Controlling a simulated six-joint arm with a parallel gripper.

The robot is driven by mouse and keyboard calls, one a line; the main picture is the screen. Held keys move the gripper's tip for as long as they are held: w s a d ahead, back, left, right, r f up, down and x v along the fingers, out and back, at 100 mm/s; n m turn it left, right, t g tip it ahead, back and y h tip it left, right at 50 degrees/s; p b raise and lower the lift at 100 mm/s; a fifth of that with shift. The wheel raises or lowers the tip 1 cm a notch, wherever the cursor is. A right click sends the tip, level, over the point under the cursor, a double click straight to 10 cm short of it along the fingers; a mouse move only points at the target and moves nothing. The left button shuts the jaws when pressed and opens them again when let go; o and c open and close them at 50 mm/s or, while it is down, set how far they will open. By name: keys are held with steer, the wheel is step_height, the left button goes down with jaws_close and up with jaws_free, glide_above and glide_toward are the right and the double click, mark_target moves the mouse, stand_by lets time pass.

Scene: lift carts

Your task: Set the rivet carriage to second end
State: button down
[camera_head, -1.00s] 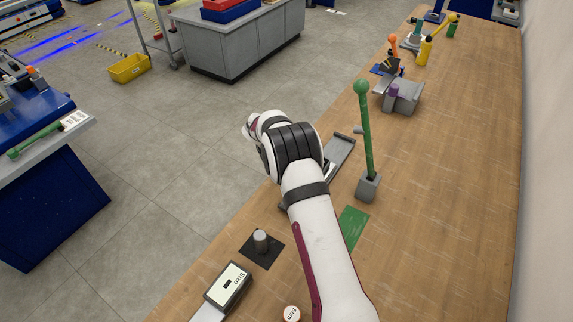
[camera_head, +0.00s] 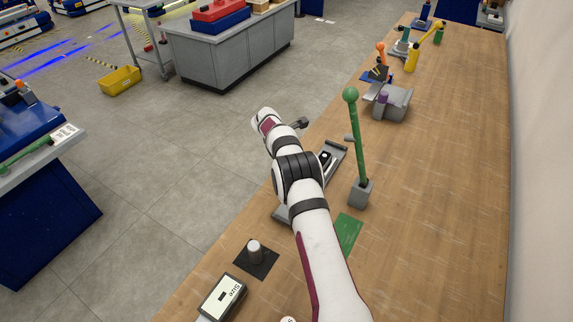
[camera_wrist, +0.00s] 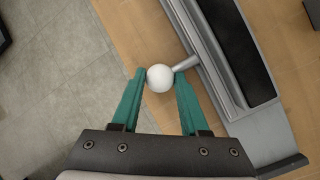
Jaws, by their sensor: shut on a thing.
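In the wrist view, my gripper (camera_wrist: 160,74) has teal fingers shut on a white ball knob (camera_wrist: 160,80). The knob sits on a short grey stem that runs to the side of a long grey rail unit (camera_wrist: 200,45) with a black strip along its middle. I take this unit for the one with the rivet carriage; no label shows. In the head view, the grey rail unit (camera_head: 336,164) lies on the wooden bench near its left edge, partly hidden behind my arm. A small black and white part shows on it. My fingers and the knob are hidden there.
A tall green lever (camera_head: 361,145) stands just right of the rail unit. A green plate (camera_head: 348,232), a peg on a black square (camera_head: 255,252) and a boxed display (camera_head: 222,296) lie nearer. A grey block device (camera_head: 392,104) stands farther back. The bench's right side is clear.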

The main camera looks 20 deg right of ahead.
steer(key=shift+c, duration=2.2)
jaws_free()
steer(key=shift+r, duration=0.1)
